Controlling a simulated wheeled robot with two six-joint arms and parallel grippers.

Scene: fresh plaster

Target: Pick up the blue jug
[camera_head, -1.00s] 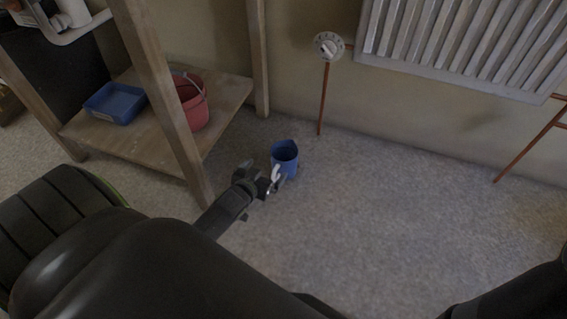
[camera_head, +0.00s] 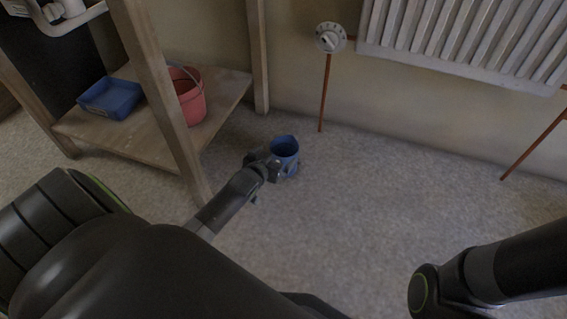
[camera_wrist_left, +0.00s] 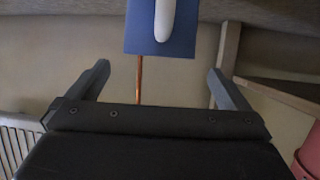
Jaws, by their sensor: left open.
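The blue jug (camera_head: 286,145) stands upright on the carpet, right of the wooden shelf unit. Its open top shows in the head view. In the left wrist view the jug (camera_wrist_left: 135,32) is at the top, with its white handle (camera_wrist_left: 164,16) facing the camera. My left gripper (camera_head: 275,168) is at the near side of the jug. In the left wrist view its fingers (camera_wrist_left: 160,76) are spread wide and empty, with the jug beyond and between them. Whether a finger touches the jug cannot be told. My right gripper is out of view.
A wooden shelf unit (camera_head: 222,99) stands left of the jug, its front post close to my left arm. It holds a red bucket (camera_head: 191,100) and a blue tray (camera_head: 112,99). A radiator (camera_head: 465,40) and copper pipes line the wall. Carpet right of the jug is clear.

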